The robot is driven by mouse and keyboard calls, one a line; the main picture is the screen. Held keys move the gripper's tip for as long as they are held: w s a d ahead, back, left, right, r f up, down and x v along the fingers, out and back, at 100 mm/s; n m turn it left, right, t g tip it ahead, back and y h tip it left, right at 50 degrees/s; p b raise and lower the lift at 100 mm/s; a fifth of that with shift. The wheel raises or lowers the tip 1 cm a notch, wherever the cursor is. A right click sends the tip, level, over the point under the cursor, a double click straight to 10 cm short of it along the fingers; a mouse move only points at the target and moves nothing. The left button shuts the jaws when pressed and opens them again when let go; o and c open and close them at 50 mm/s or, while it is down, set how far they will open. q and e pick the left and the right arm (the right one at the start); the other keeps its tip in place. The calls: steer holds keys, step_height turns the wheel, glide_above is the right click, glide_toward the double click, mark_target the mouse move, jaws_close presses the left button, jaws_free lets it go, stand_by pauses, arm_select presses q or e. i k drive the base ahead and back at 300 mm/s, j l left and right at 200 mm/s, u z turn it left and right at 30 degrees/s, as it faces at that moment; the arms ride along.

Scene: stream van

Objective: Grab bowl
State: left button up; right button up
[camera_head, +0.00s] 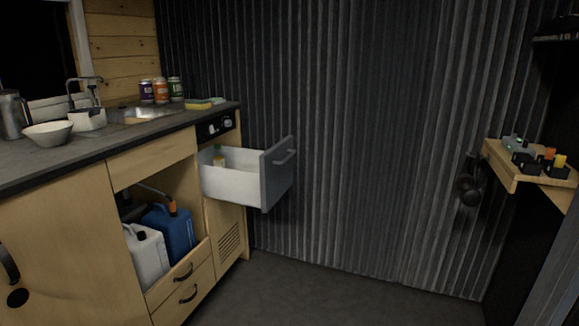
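A white bowl (48,132) sits upright on the dark grey countertop (40,165) at the left. It looks empty, though I see only a little of its inside. It stands near the counter's front edge, just left of a white mug-like vessel (87,120) under the tap. Neither of my grippers shows in this view.
A steel jug (12,115) stands left of the bowl. A tap (84,90), sink (138,115), three cans (161,90) and a sponge (198,105) are farther right. An open drawer (233,186) juts from the cabinet. Canisters (168,232) stand below. The floor (330,295) is clear.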

mark_target(52, 134)
steer(key=u, duration=1.3)
steer(key=i+l+z, duration=0.3)
steer(key=l, duration=0.25)
steer(key=i+l+z, duration=0.3)
steer(key=l, duration=0.15)
